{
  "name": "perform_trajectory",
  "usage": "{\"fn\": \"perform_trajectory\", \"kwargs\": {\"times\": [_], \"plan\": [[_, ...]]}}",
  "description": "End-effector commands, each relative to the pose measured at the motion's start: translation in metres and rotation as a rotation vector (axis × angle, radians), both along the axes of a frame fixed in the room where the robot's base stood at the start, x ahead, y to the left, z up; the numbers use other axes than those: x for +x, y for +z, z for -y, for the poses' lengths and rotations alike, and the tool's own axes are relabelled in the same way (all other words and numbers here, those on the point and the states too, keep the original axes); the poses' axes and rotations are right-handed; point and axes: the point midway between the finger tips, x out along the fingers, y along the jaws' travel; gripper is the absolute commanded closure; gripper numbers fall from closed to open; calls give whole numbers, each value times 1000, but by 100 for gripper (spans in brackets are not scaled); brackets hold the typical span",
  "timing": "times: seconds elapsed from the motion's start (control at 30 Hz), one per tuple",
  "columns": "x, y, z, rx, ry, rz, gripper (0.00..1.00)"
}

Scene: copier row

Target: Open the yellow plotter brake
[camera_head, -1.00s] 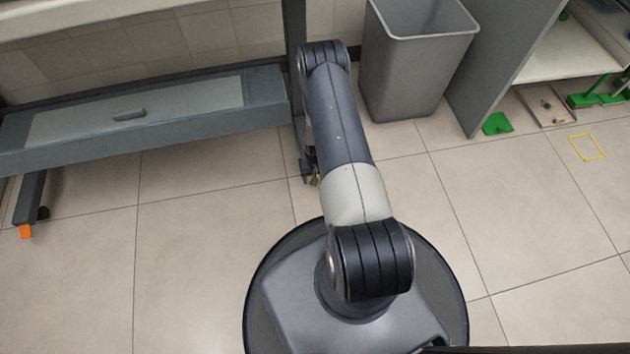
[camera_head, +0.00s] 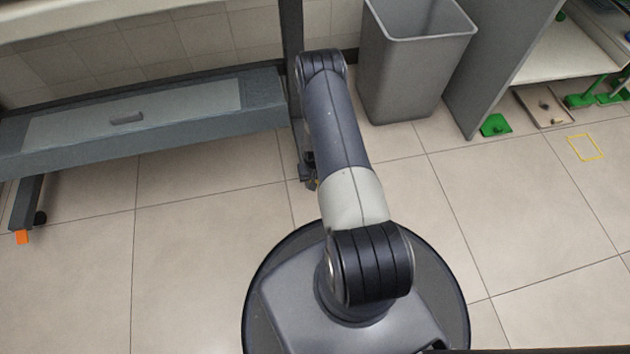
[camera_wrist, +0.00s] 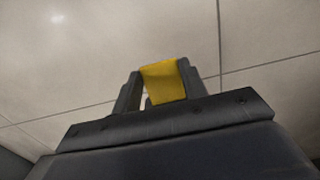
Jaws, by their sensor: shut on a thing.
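The yellow brake (camera_wrist: 163,82) shows in the wrist view as a yellow block between the two dark fingers of my gripper (camera_wrist: 160,86), which is shut on it. In the head view my gripper (camera_head: 310,180) is mostly hidden behind my arm, low by the foot of the plotter's right leg. Only a tiny yellow spot shows there. The grey plotter (camera_head: 60,140) stands at the left, with an orange brake (camera_head: 22,237) at its left foot, beside a dark caster.
A grey bin (camera_head: 400,85) stands just right of the plotter leg, close to my arm. A grey side panel (camera_head: 495,70), a green pad (camera_head: 495,125) and a yellow floor outline (camera_head: 585,147) lie farther right. The tiled floor in front is clear.

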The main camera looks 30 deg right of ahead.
Motion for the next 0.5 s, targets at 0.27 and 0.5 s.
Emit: {"fn": "perform_trajectory", "kwargs": {"times": [0.27, 0.5], "plan": [[-1, -4, -1, -9, -1, 39, 82], [-2, -13, 1, -48, 0, 149, 82]]}}
